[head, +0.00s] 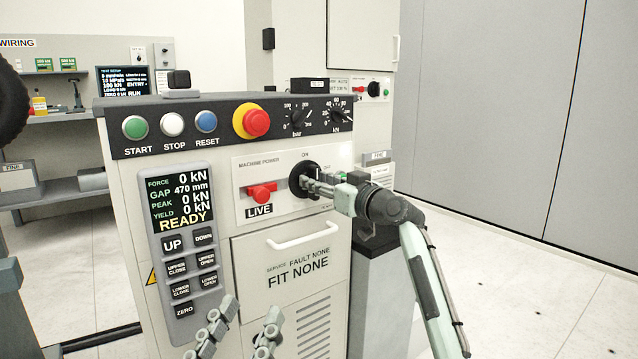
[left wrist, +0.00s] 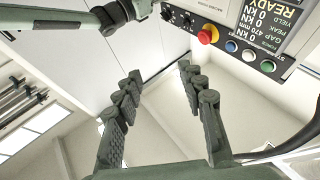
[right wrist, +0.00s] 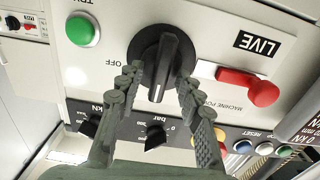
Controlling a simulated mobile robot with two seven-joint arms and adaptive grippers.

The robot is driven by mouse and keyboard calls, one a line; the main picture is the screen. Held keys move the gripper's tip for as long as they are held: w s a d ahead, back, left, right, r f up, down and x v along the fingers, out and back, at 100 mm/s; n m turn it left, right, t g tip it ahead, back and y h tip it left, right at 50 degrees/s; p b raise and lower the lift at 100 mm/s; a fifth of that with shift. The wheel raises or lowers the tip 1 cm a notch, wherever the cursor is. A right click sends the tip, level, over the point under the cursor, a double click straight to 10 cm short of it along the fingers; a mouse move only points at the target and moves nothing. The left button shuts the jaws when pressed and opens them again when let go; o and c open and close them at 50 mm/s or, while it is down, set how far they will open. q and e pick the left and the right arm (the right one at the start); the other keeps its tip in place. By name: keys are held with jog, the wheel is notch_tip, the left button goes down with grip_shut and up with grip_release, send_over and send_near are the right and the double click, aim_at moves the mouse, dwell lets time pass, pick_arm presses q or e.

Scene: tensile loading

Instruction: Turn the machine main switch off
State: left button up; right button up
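The main switch is a black rotary knob (head: 305,180) on the machine power panel, with ON printed above it and OFF to its right. In the right wrist view, which is upside down, its raised handle (right wrist: 163,68) stands vertical, in line with ON. My right gripper (right wrist: 162,72) is open, with one finger on either side of the handle; I cannot tell whether either finger touches it. It also shows in the head view (head: 309,184), partly covering the knob. My left gripper (head: 246,318) is open and empty, low in front of the cabinet.
A red lever (head: 262,193) above a LIVE label sits left of the knob. A green button (right wrist: 83,30) lies on its other side. The red emergency stop (head: 256,122) and gauge dials are above. The display (head: 180,203) reads READY.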

grip_shut()
dwell(0.3)
